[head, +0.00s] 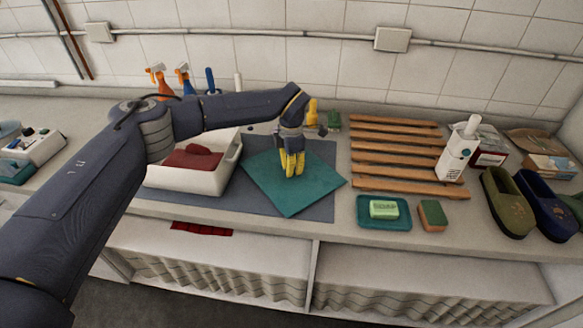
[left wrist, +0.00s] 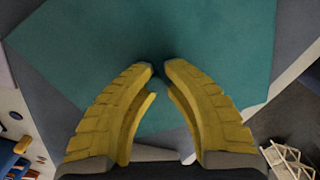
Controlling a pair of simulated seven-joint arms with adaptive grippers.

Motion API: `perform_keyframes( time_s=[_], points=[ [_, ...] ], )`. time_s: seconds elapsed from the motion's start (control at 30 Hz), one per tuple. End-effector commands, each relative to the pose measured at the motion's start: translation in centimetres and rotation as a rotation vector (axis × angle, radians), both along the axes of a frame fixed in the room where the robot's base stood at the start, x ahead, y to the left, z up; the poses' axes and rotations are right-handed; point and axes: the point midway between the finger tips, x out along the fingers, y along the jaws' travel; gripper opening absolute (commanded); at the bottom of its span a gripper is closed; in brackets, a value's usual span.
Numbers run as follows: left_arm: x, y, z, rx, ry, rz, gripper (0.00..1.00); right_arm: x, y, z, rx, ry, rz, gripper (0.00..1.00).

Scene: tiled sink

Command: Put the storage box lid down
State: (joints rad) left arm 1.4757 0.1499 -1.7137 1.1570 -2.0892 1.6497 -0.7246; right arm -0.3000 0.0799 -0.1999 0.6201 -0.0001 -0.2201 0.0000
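The storage box lid is a flat teal square (head: 270,182). It lies flat at or just above the grey mat, turned at an angle, right of the white storage box (head: 212,178); I cannot tell whether it touches the mat. My left gripper (head: 293,174) points down at the lid's middle. In the left wrist view the yellow fingertips (left wrist: 160,68) nearly meet over the lid (left wrist: 200,35), with a small dark part between them that looks like its grip. The box is open with dark red cloth inside. My right gripper is not in view.
The grey mat (head: 320,158) shows around the lid. A wooden slatted rack (head: 375,158) with a white bottle (head: 459,150) stands to the right. A teal soap dish (head: 366,219) and a sponge (head: 432,215) lie near the front edge. Spray bottles (head: 160,80) stand behind.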

Motion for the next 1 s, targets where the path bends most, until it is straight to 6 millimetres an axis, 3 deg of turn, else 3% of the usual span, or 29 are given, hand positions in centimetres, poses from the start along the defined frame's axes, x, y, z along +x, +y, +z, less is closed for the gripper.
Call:
perform_keyframes(
  time_s=[0.13, 0.47, 1.0],
  points=[
    [0.0, 0.0, 0.0, 0.000, -0.001, 0.000, 0.27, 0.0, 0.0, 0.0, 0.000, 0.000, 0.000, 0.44],
    [0.1, 0.1, 0.5, 0.001, -0.003, 0.000, 0.27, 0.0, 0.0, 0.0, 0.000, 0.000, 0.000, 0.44],
    [0.1, 0.1, 9.0, 0.001, -0.005, 0.000, 0.27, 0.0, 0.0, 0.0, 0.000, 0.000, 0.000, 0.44]
  ],
)
